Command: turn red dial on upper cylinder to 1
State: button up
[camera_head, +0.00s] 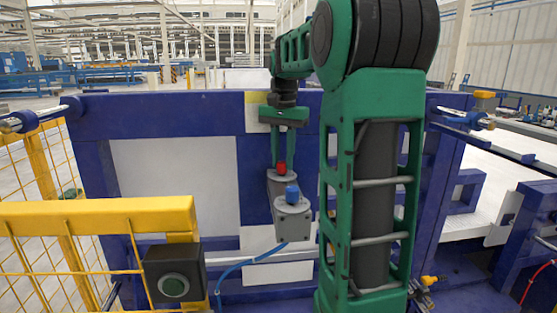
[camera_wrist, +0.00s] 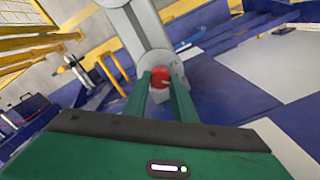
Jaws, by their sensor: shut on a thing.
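The red dial (camera_head: 281,167) sits on top of the grey upper cylinder (camera_head: 284,181), near the middle of the head view. In the wrist view the red dial (camera_wrist: 160,78) shows between the fingertips of my gripper (camera_wrist: 160,84). My gripper (camera_head: 281,160) points down from above and its green fingers are shut on the dial. The wrist view also shows the grey cylinder body (camera_wrist: 148,22) beyond the dial. Any number or mark around the dial is too small to read.
A blue dial (camera_head: 292,193) sits on the nearer grey end (camera_head: 292,217), with a blue hose below. Blue frame (camera_head: 200,103) surrounds the cylinder.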

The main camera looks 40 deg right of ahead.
jog(key=shift+w+a, duration=0.1)
jog(key=shift+w, duration=0.05)
jog(key=n, duration=0.5)
jog(key=shift+w+r, duration=0.1)
jog(key=shift+w, duration=0.05)
jog(key=shift+n, duration=2.4)
jog(key=o, duration=1)
jog(key=shift+a, duration=0.1)
jog(key=shift+o, duration=0.2)
